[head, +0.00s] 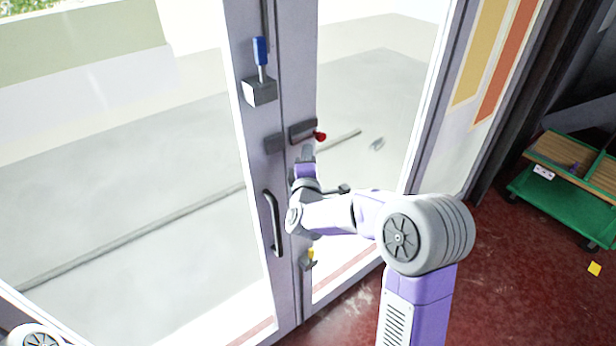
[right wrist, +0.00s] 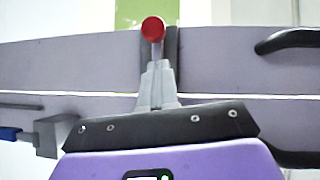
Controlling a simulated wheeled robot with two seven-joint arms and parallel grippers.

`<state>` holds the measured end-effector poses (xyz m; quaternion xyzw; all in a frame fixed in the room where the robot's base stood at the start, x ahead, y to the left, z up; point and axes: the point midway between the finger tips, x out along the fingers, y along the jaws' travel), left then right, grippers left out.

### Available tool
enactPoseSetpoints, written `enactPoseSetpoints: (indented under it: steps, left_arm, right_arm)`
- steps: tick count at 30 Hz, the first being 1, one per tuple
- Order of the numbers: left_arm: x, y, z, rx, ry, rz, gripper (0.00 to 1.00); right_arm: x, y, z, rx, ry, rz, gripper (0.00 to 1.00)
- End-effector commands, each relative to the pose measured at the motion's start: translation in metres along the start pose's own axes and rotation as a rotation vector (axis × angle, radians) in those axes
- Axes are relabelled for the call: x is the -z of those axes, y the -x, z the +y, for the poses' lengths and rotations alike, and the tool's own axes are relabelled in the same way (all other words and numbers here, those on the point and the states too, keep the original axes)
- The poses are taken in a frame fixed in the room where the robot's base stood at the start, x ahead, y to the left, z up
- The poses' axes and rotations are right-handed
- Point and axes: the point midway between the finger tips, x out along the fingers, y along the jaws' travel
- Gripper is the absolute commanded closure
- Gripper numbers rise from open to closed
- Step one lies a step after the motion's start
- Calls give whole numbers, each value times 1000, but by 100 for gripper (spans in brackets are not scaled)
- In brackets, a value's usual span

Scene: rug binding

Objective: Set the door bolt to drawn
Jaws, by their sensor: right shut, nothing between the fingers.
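The door bolt (head: 302,131) is a dark grey body on the right door leaf, with a red knob (head: 320,137) at its right end. A grey keeper (head: 274,143) sits level with it on the left leaf, across the seam. I cannot tell whether a bar bridges the seam. My right gripper (head: 307,151) is shut and empty, just below the bolt. In the right wrist view the red knob (right wrist: 153,28) shows just beyond the shut fingertips (right wrist: 158,66); contact is unclear. The fingers partly cover the bolt. My left gripper is out of view.
A blue-handled fitting (head: 260,50) on a grey block is above the bolt. A dark pull handle (head: 272,222) and a small yellow-topped fitting (head: 310,254) are lower down. A green cart (head: 560,205) stands at right, with a yellow piece (head: 594,268) on the red floor.

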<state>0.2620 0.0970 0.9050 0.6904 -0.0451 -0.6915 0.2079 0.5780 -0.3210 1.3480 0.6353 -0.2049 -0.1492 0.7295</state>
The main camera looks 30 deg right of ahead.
Motion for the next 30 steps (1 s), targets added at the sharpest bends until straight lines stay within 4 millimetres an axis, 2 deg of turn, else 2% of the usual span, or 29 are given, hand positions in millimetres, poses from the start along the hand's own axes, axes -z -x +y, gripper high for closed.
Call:
enactPoseSetpoints:
  steps: [1, 9, 15, 20, 30]
  left_arm:
    - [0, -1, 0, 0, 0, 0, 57]
    - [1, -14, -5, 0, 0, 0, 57]
    - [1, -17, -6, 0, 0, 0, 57]
    - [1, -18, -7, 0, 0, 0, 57]
    - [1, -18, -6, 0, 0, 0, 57]
  right_arm:
    - [10, 10, 0, 0, -1, 5, 100]
    - [6, 70, -1, -1, -1, 3, 100]
    - [6, 98, 0, 0, -1, 1, 100]
    - [5, 105, 0, -1, 0, 0, 100]
    - [5, 106, 0, 0, 0, -1, 100]
